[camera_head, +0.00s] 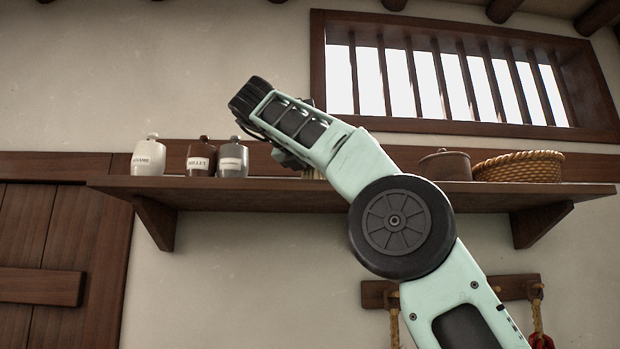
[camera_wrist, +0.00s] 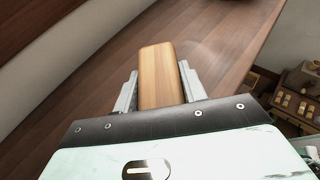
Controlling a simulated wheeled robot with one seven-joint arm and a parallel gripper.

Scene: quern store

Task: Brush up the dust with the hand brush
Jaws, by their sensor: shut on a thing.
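In the wrist view my gripper (camera_wrist: 158,82) is shut on a light wooden block-like piece, which looks like the back of the hand brush (camera_wrist: 160,66). It is held over the dark wooden shelf (camera_wrist: 105,66). Its bristles are hidden beneath it in that view. In the head view a small pale strip, perhaps bristles, shows at the shelf behind my arm, and my gripper is mostly hidden. Whether the brush touches the shelf I cannot tell. A faint pale smudge lies on the shelf right of the brush; I cannot tell if it is dust.
On the shelf (camera_head: 270,190) stand a white jar (camera_head: 148,158), a brown jar (camera_head: 201,160) and a grey jar (camera_head: 232,160) at left. A lidded brown pot (camera_head: 445,166) and a wicker basket (camera_head: 519,167) stand at right. A peg rail (camera_head: 515,287) hangs below, and a barred window (camera_head: 450,84) is above.

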